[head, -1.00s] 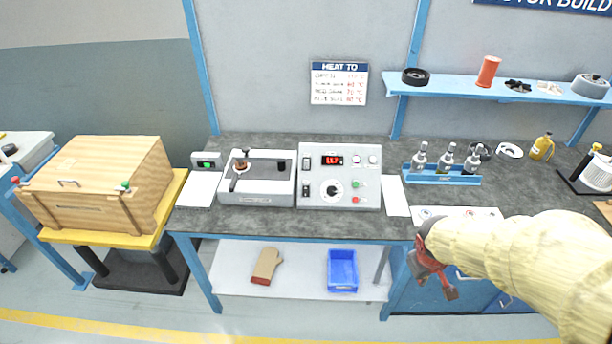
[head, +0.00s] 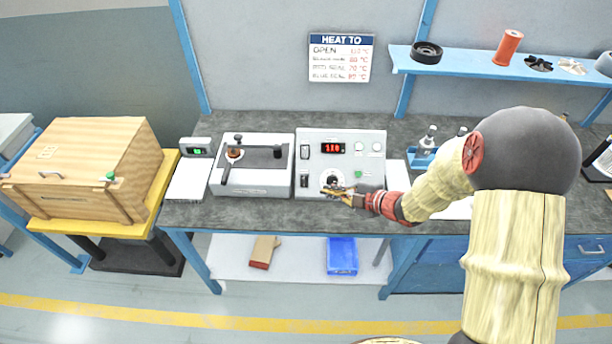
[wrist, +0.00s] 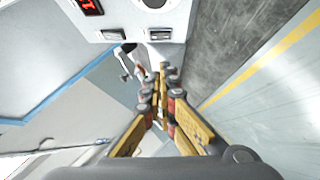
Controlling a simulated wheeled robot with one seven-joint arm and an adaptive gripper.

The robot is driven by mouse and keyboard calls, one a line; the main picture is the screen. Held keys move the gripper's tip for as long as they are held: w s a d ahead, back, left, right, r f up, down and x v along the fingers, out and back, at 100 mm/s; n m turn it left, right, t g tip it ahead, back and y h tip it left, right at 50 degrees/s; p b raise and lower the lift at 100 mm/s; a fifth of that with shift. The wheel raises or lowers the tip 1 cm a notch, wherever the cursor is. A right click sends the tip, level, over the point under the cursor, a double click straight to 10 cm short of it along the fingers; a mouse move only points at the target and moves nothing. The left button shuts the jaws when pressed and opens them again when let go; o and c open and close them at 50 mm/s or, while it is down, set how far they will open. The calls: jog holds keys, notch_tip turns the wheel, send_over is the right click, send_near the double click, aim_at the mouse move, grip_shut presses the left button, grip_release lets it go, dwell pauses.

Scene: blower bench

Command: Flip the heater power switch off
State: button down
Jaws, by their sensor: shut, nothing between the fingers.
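The heater control box (head: 375,180) stands on the bench with a lit red display (head: 333,147) and a round dial. Two black rocker switches, an upper one (head: 304,152) and a lower one (head: 304,181), sit on its left edge. They also show in the wrist view, the upper (wrist: 113,34) and the lower (wrist: 160,34). Their labels and on or off positions are too small to read. My gripper (head: 326,190) is shut and empty in front of the panel's lower part, partly covering the dial area. In the wrist view its fingertips (wrist: 163,72) appear apart from the lower switch.
A grey heater unit (head: 253,188) with a handle stands directly left of the box. A small green-lit meter (head: 197,147) is further left. A blue rack (head: 420,160) of bottles is behind my arm at the right. The floor before the bench is clear.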

aim_at(304, 182)
jog(key=shift+a+r+n, duration=0.3)
jog(key=shift+r, duration=0.2)
jog(key=b+x, duration=0.1)
jog(key=x, duration=0.3)
jog(key=b+x, duration=0.1)
jog(key=x, duration=0.3)
jog(key=w+d+b+x, duration=0.1)
jog(key=x, duration=0.3)
jog(key=shift+d+f, duration=0.1)
jog(key=shift+f, duration=0.2)
jog(key=shift+w+f, duration=0.3)
jog(key=shift+w, duration=0.15)
